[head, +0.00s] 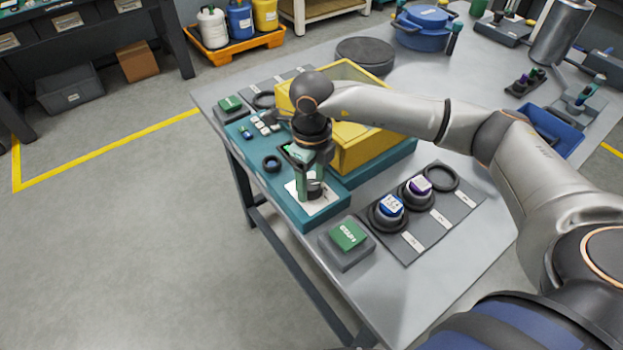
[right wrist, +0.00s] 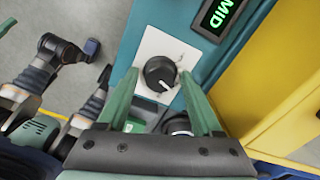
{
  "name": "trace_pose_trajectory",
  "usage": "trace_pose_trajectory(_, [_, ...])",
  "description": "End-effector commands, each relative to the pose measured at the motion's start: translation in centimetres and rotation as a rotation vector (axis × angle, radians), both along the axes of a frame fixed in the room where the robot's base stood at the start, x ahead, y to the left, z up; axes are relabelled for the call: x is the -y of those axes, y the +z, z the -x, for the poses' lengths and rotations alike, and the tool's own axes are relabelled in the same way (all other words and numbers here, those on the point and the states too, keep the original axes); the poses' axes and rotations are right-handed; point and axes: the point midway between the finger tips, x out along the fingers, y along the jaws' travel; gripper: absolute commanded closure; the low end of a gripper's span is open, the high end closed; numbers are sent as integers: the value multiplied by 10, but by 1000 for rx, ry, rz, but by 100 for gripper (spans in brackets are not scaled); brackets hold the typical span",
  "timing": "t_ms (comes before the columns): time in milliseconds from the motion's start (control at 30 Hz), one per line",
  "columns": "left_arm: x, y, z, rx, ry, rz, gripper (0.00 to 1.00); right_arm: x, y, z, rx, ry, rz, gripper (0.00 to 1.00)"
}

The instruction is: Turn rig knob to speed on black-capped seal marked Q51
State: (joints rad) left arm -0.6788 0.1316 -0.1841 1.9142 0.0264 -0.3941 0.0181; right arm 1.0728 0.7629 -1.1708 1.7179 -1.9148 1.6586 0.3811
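The rig knob (right wrist: 160,73) is a black round dial with a white pointer line, on a white plate (right wrist: 146,45) on the teal rig base. My right gripper (right wrist: 159,74) is over it, its green fingers apart on either side of the knob. I cannot tell whether they touch it. In the head view the right gripper (head: 313,184) points down at the rig's near end. No black-capped seal is identifiable.
A yellow box-like housing (head: 365,147) stands on the rig right behind the gripper. A grey block with a green top (head: 348,235) is near the table's front edge. The right part of the table has bare room.

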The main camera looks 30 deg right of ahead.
Motion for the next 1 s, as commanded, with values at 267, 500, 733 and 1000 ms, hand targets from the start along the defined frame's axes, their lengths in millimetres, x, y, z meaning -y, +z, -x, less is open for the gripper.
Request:
trace_pose_trajectory(267, [0,0,0,0,0,0,50,0,0,0,0,1,0,0])
trace_pose_trajectory(500, [1,-1,1,-3,2,2,50,0,0,0,0,9,1,0])
trace_pose_trajectory(733, [0,-18,1,-2,1,1,50,1,-4,0,1,256,2,0])
trace_pose_trajectory(1000, [0,-37,0,-1,1,1,50,0,-4,0,1,635,2,0])
